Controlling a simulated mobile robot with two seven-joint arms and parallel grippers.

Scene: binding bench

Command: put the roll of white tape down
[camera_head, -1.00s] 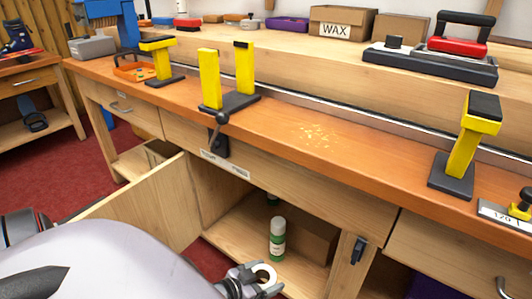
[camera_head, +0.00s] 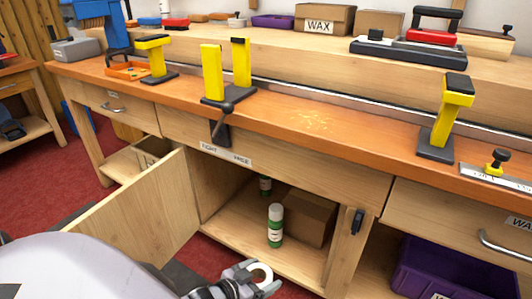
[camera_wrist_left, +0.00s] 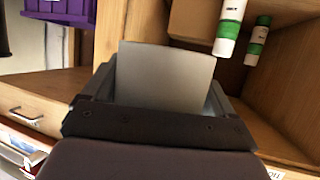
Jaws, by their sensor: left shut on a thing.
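The roll of white tape (camera_head: 266,266) is in my left gripper (camera_head: 256,279), low in the head view, in front of the open cupboard under the bench. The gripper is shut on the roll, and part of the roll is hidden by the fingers. In the left wrist view the roll (camera_wrist_left: 165,75) shows as a pale, broad band between the dark jaws (camera_wrist_left: 155,100). My right gripper is not in view.
The open cupboard (camera_head: 232,223) holds two green-and-white bottles (camera_head: 275,227) and a cardboard box (camera_head: 309,218). Its door (camera_head: 140,215) stands open at left. A purple bin (camera_head: 440,270) is at lower right. The orange benchtop (camera_head: 345,135) has bare room between the yellow stands.

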